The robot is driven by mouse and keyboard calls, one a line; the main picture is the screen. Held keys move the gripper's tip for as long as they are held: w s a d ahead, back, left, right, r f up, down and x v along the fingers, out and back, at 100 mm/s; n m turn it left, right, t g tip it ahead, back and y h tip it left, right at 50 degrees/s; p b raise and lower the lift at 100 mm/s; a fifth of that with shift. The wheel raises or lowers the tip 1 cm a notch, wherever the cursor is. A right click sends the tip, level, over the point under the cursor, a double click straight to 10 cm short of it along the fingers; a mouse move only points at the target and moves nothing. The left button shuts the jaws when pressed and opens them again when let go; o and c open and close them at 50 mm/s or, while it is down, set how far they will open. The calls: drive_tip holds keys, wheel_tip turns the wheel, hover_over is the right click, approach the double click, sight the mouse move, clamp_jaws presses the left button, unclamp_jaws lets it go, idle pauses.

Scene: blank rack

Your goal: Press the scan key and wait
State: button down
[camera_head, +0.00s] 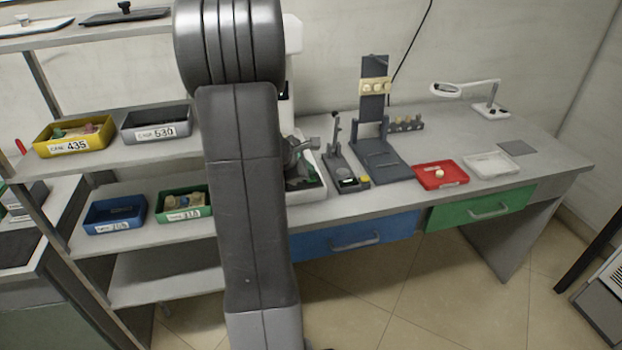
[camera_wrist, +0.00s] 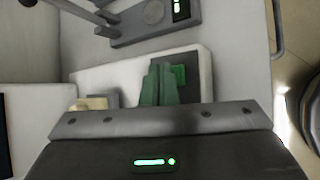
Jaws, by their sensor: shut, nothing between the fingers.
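A white device (camera_head: 293,35) stands on the bench, mostly hidden behind my arm. Its white base (camera_head: 308,195) carries a dark panel, and a green square (camera_wrist: 180,74) that looks like a key shows on that panel in the wrist view. No label can be read on it. My gripper (camera_wrist: 158,82) is shut and empty; its green fingers are over the white base, close beside the green square and partly covering the panel. In the head view my gripper (camera_head: 308,170) is partly hidden by my arm. I cannot tell whether the fingertips touch anything.
A grey instrument (camera_head: 345,175) with a post, small display and yellow button stands right of the white base. Beyond are a dark stand (camera_head: 380,160), a red tray (camera_head: 428,183), a white tray (camera_head: 493,173) and a magnifier lamp (camera_head: 465,88). Shelves with labelled bins are at left.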

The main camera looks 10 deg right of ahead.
drive_tip(key=shift+f, duration=0.2)
drive_tip(key=shift+f+b, duration=0.3)
drive_tip(key=shift+b, duration=0.35)
drive_tip(key=shift+f+b, duration=0.4)
drive_tip(key=shift+b, duration=0.1)
idle(0.6)
drive_tip(key=shift+r, duration=0.1)
drive_tip(key=shift+r+p, duration=0.65)
drive_tip(key=shift+r, duration=0.15)
wheel_tip(320, 180, up, 5)
drive_tip(key=p, duration=0.4)
idle(0.8)
